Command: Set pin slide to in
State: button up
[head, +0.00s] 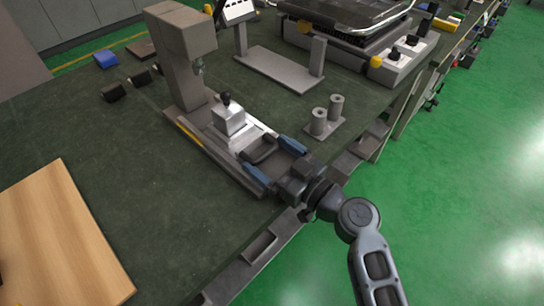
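A bright metal slide block (229,119) with a black round knob on top sits on the rail of a grey press-like fixture (182,50). I take this block to be the pin slide; whether it is in or out I cannot tell. My gripper (272,158) is at the near end of the fixture, pointing up-left toward the block. Its two blue fingers are spread apart, with a dark piece (262,150) of the fixture's near end showing between them. I see no contact with the block, and a gap lies between it and the fingers.
A stand with two grey cylinders (319,122) is close on the right. A grey bracket (280,69) and a control box with black knobs (404,60) stand farther back. A wooden board (62,235) lies at left. The dark green tabletop (130,150) between is mostly clear.

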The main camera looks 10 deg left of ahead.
jog(key=b+v, duration=0.1)
jog(key=v, duration=0.7)
jog(key=shift+b, duration=0.35)
